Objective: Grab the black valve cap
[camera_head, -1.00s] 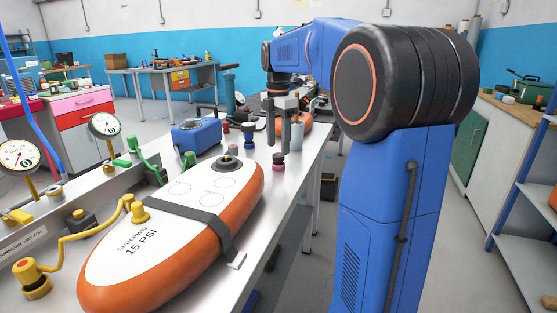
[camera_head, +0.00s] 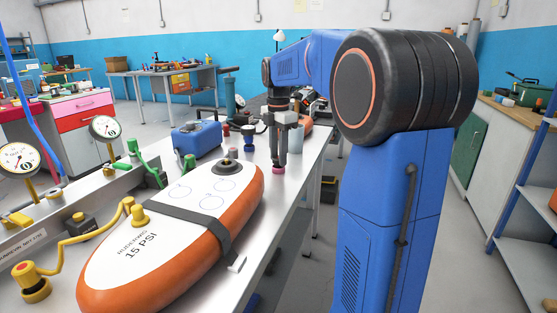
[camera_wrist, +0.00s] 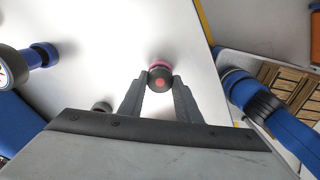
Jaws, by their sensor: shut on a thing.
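A black valve cap with a pink band around its base (camera_wrist: 160,68) stands on the white bench top. In the wrist view its dark round top with a reddish spot is between my fingertips. My gripper (camera_wrist: 160,80) is shut on this cap, one finger touching each side. In the head view my gripper (camera_head: 279,163) points straight down at the bench's right side. There only the cap's pink base (camera_head: 278,170) shows below the fingers.
An orange and white inflatable board (camera_head: 195,215) lies left of my gripper. A grey cap (camera_head: 234,154) and a black and blue cap (camera_head: 248,134) stand nearby. A blue box (camera_head: 196,138) is farther back. The bench's right edge is close to my gripper.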

